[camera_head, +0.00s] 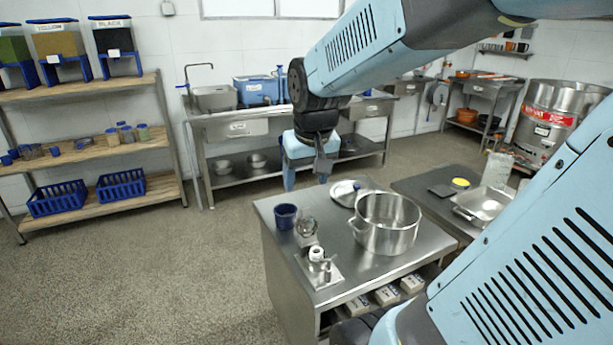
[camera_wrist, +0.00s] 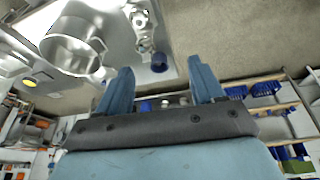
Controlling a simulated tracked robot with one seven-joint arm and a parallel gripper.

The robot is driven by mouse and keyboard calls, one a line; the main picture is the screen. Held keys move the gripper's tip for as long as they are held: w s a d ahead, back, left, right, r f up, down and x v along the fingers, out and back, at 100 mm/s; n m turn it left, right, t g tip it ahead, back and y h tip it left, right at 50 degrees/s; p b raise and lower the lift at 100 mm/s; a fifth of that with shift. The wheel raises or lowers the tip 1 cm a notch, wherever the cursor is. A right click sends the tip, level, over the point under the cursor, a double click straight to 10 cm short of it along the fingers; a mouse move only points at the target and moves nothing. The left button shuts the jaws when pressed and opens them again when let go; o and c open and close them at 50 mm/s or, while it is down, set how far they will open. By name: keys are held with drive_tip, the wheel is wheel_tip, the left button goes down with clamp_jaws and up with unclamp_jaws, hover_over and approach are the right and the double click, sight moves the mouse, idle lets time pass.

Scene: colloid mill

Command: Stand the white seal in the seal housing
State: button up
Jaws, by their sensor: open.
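A small steel plate (camera_head: 321,268) lies on the steel table's front left and bears a small white round part (camera_head: 317,253), which looks like the white seal. A short metal post (camera_head: 326,269) stands just in front of it. Which part is the seal housing I cannot tell for sure. The small parts also show at the top of the wrist view (camera_wrist: 140,20), too small to tell apart. My gripper (camera_head: 305,182) is open and empty, above and behind the table's far left edge, apart from the parts. Its two blue fingers show in the wrist view (camera_wrist: 160,66).
A dark blue cup (camera_head: 286,217) and a shiny metal part (camera_head: 306,227) stand behind the plate. A large steel pot (camera_head: 386,226) stands to the right, with a round lid (camera_head: 345,193) behind it. Shelves (camera_head: 95,149) stand at the left; open floor lies between.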

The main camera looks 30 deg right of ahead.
drive_tip(key=s+a+r+n+t, duration=0.1)
drive_tip(key=s+r, duration=0.3)
drive_tip(key=s, duration=0.4)
drive_tip(key=shift+s+a+t+y, duration=0.15)
drive_tip(key=shift+a+t+y, duration=0.15)
drive_tip(key=shift+a, duration=0.5)
drive_tip(key=shift+r, duration=0.1)
